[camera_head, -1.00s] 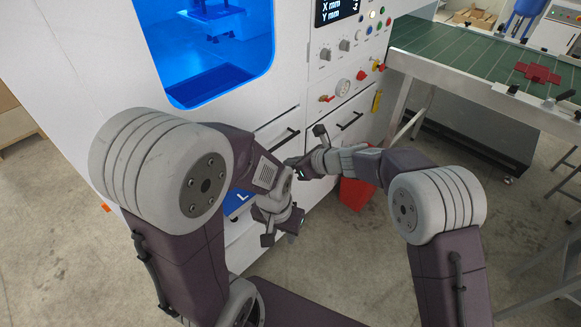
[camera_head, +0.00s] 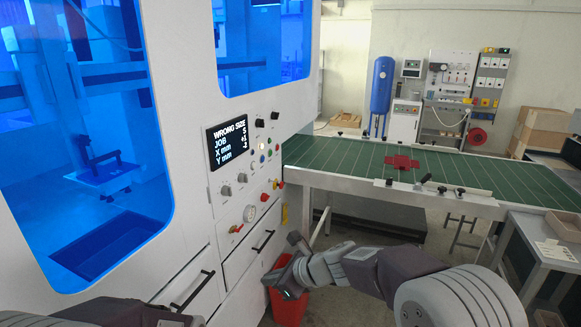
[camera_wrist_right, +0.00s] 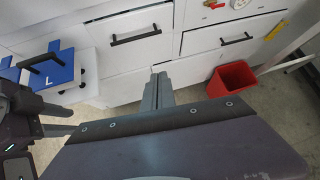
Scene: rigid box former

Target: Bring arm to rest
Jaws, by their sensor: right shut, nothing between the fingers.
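My right arm reaches in from the lower right in the head view. Its gripper (camera_head: 283,282) is in front of the red bin and the machine's drawers. In the right wrist view its two grey fingers (camera_wrist_right: 158,88) are together with nothing between them, pointing toward the drawer fronts. My left arm (camera_head: 100,314) shows only as a dark part along the bottom left edge of the head view.
The white machine has two drawers with black handles (camera_head: 263,241) and a display (camera_head: 228,143) reading "WRONG SIZE". A red bin (camera_head: 290,305) stands on the floor. A green conveyor (camera_head: 350,157) carries a red flat piece (camera_head: 402,162).

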